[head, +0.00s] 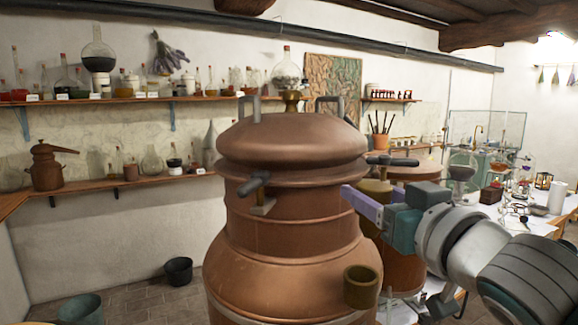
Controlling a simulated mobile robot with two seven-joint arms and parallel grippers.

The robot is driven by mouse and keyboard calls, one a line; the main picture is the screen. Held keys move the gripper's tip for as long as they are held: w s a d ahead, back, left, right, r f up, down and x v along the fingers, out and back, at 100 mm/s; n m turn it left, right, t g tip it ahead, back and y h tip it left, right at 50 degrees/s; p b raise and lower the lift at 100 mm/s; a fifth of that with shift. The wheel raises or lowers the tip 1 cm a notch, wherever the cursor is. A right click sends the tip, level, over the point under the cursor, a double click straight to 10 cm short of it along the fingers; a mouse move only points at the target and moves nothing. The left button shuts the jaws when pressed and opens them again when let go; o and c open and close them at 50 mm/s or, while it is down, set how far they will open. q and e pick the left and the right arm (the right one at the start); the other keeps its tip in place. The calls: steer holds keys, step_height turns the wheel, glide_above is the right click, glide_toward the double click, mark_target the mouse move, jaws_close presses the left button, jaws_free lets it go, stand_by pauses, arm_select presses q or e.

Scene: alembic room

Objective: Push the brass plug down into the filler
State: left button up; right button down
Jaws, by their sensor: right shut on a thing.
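The large copper still (285,195) stands in the middle of the head view. The brass filler (361,287) is a short, open-topped cup at the still's lower right side. My right gripper (360,204) reaches in from the right, its purple fingers beside the still's right shoulder, above the filler. It is shut on what looks like the brass plug (377,187), an olive-brass cylinder partly hidden behind the fingers. The plug is apart from the filler, with a clear gap below it. My left gripper is not in view.
Dark handles (254,186) stick out from the still. A second copper vessel (407,272) stands close behind my right gripper. A worktable (535,228) with glassware is at the right. Buckets (178,271) stand on the floor at the left.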

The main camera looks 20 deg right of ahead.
mark_target(365, 236)
steer(key=shift+w+a, duration=0.15)
steer(key=shift+a, duration=0.1)
steer(key=shift+a+f, duration=0.1)
steer(key=shift+f, duration=0.05)
step_height(365, 236, down, 5)
steer(key=b, duration=0.5)
steer(key=shift+f+b, duration=0.6)
steer(key=shift+f, duration=0.1)
stand_by(1.2)
steer(key=shift+f, duration=0.15)
stand_by(0.5)
steer(key=shift+f+b, duration=0.4)
steer(key=shift+b, duration=0.05)
stand_by(0.4)
steer(key=shift+f, duration=0.35)
stand_by(0.5)
